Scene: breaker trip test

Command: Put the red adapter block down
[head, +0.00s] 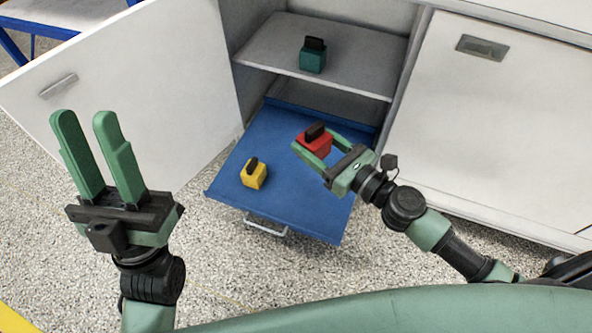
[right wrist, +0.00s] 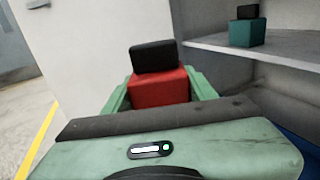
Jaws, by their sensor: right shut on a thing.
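The red adapter block (head: 317,144) with a black top part is between the fingers of my right gripper (head: 318,150), which is shut on it. It shows in front of the blue drawer in the head view; I cannot tell whether it touches the drawer's surface. In the right wrist view the red block (right wrist: 159,88) sits between the green fingers, black part up. My left gripper (head: 85,125) is open and empty, at the left in front of the cabinet door.
The pulled-out blue drawer (head: 300,205) holds a yellow block (head: 254,174) with a black top, left of centre. A teal block (head: 312,58) stands on the shelf (head: 355,70) above. An open white door (head: 150,75) stands left. The drawer's front right is clear.

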